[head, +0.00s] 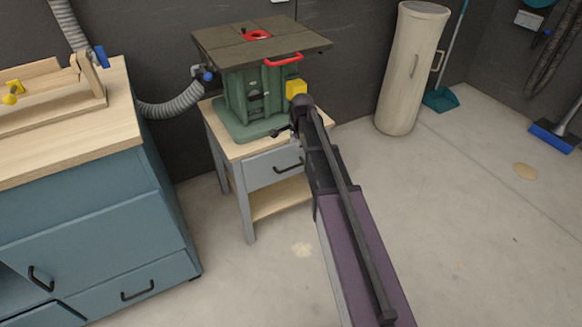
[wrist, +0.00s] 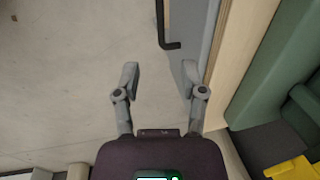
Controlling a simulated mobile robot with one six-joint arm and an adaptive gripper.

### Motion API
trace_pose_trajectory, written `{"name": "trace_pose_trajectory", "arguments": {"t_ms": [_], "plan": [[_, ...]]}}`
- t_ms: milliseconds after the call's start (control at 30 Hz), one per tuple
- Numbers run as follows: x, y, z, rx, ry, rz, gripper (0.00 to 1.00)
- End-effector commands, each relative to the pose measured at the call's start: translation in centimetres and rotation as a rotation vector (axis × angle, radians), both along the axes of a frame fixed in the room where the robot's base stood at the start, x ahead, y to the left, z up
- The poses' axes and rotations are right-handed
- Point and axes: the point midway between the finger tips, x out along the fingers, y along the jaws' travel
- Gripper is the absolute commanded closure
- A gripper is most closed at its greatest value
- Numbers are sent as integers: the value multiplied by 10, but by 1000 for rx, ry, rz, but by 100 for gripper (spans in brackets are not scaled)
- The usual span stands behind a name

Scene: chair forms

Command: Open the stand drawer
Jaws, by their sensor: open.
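The stand (head: 247,205) is a grey frame with a wooden top and a lower shelf, and it carries a green machine. Its grey drawer (head: 262,172) looks shut, with a black bar handle (head: 289,167) on its front. The right part of the drawer front is hidden behind my arm. In the wrist view the drawer front (wrist: 197,22) stands edge-on, and the black handle (wrist: 162,28) sticks out from it to the left. My gripper (wrist: 160,76) is open and empty. Its fingertips are apart from the handle, just below its near end in the picture.
The green machine (head: 242,105) has a dark table and a red lever. A blue cabinet (head: 100,230) with a wooden top stands at the left, and a grey hose (head: 172,106) runs behind. A beige cylinder (head: 405,75) stands at the back. The concrete floor in front is clear.

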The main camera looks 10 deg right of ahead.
Motion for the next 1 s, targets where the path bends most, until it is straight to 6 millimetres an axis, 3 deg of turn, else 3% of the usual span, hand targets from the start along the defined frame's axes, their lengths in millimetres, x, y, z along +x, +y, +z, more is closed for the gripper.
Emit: {"name": "trace_pose_trajectory", "arguments": {"t_ms": [1000], "plan": [[14, 6, -75, -1, 0, 3, 46]]}}
